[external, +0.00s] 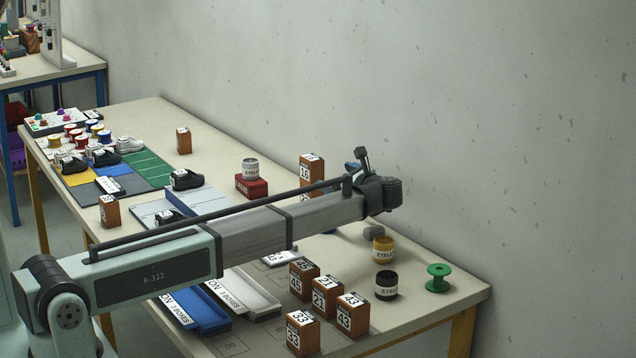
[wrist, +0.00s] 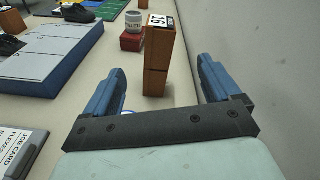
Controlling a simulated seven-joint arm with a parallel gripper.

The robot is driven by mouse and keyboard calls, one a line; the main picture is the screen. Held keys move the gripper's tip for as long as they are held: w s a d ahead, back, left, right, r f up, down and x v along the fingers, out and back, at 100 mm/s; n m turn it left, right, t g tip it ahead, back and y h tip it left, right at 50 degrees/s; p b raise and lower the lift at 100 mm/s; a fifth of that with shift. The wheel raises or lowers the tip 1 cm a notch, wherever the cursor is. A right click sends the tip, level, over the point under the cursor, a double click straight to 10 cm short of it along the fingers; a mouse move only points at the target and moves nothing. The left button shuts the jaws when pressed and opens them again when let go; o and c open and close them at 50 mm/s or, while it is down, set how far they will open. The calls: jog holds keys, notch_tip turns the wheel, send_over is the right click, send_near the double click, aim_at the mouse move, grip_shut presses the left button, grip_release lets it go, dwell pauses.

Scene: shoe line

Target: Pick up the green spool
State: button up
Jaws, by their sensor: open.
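The green spool (external: 438,277) stands upright near the right corner of the table in the external view. It does not show in the wrist view. My gripper (wrist: 163,85) is open in the wrist view, with its two blue fingers apart. A wooden block with a number label (wrist: 158,55) stands beyond and between the fingers, and I cannot tell its exact distance from them. In the external view my gripper is mostly hidden behind the end of my arm. It is apart from the spool, up and to the left of it in the picture.
Several numbered wooden blocks (external: 326,296) stand nearer the front. A red box (wrist: 132,41) bears a grey cup (wrist: 134,21). The table's right edge is close to the spool.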

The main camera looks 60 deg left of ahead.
jog(key=w+d+f+n+h, duration=0.1)
jog(key=d+f+n+h, duration=0.1)
jog(key=d+n+h, duration=0.5)
notch_tip(320, 180, up, 5)
jog(key=n+h, duration=1)
jog(key=n, duration=1.5)
send_over(439, 268)
notch_tip(439, 268, down, 7)
jog(key=shift+s+a+f, duration=0.1)
jog(key=shift+s, duration=0.05)
jog(key=shift+f, duration=2.9)
jog(key=shift+c, duration=0.4)
jog(key=c, duration=1.1)
